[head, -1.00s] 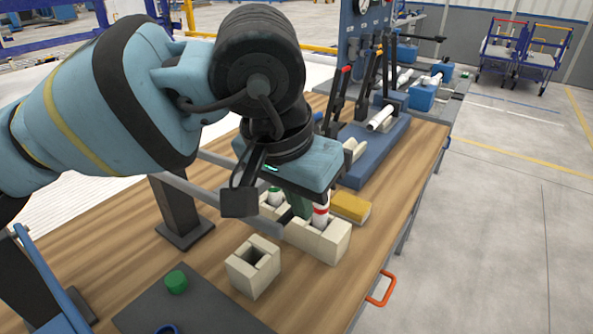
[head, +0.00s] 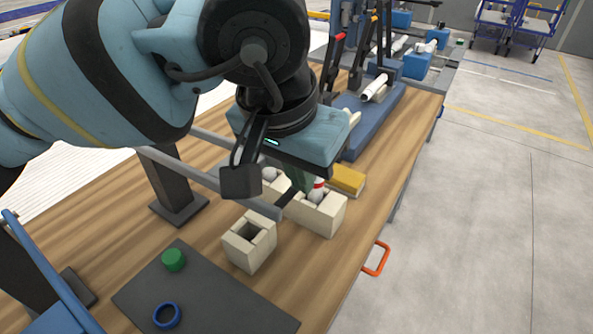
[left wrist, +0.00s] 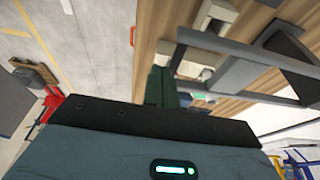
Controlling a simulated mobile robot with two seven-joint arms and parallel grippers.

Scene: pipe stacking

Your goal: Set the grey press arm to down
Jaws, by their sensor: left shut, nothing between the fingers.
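The grey press arm (head: 208,180) is a frame of flat grey bars on a dark post (head: 173,188). It reaches right from the post at a low slant, close to the cream blocks. In the left wrist view its bars (left wrist: 230,74) show at the right. My left gripper (head: 300,184) is shut and empty, pointing down just beyond the bar's near end. Its dark green fingers also show in the left wrist view (left wrist: 161,88). My wrist hides part of the arm, and I cannot tell whether the fingers touch it.
Cream blocks (head: 328,222) hold a white piece with a red band (head: 318,191) close to my fingers. An open cream block (head: 240,253), a yellow block (head: 347,180) and a dark mat (head: 210,300) lie around. A blue fixture (head: 372,137) stands behind. The right front wood is clear.

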